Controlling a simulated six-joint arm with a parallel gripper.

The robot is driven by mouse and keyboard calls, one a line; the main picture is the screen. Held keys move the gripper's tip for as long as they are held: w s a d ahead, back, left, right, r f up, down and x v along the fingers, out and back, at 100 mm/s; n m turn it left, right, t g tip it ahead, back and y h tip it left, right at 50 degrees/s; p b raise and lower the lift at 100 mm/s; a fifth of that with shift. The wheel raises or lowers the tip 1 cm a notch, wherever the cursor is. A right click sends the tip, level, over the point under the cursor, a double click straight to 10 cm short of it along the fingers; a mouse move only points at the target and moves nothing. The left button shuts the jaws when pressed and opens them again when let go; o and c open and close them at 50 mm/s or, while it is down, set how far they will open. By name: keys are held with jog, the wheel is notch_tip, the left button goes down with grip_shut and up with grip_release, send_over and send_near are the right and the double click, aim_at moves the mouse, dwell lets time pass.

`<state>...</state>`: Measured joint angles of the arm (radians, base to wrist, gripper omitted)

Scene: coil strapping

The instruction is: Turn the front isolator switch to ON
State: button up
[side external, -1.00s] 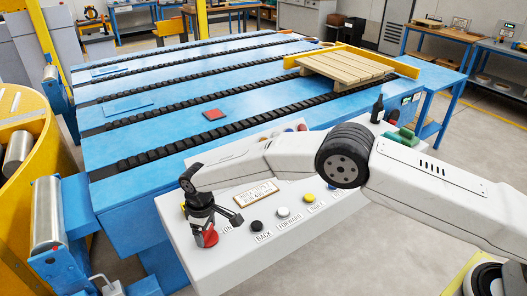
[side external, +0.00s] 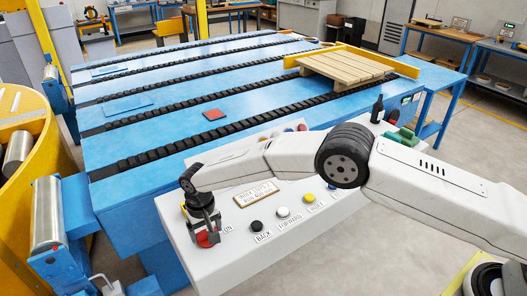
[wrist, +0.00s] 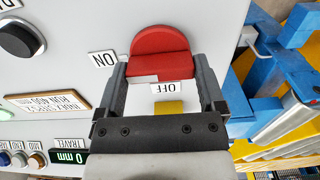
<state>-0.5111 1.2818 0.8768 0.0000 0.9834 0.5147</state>
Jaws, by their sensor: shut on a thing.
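The red isolator switch (side external: 204,241) sits at the left end of the white control panel (side external: 235,225). In the wrist view the red knob (wrist: 160,42) stands between my two fingers. My gripper (wrist: 162,72) is shut on it, one finger on each side. In the side view my gripper (side external: 208,233) points down over the switch and partly hides it. The ON label (wrist: 103,60) lies left of the knob in the wrist view. The OFF label (wrist: 166,88) shows between my fingers, below the knob.
The panel also bears a black button (side external: 256,225), a white button (side external: 283,212), a yellow button (side external: 309,198) and a text plate (side external: 256,193). Behind is the blue table (side external: 170,75) with black chain strips and a wooden pallet (side external: 345,67). A yellow roller unit (side external: 50,175) stands left.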

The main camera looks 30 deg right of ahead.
aim_at(207, 230)
dwell(0.4)
jog(key=o, duration=1)
jog(key=shift+c, duration=0.2)
jog(key=shift+r, duration=0.2)
jog(key=shift+r, duration=3.8)
jog(key=shift+d, duration=0.15)
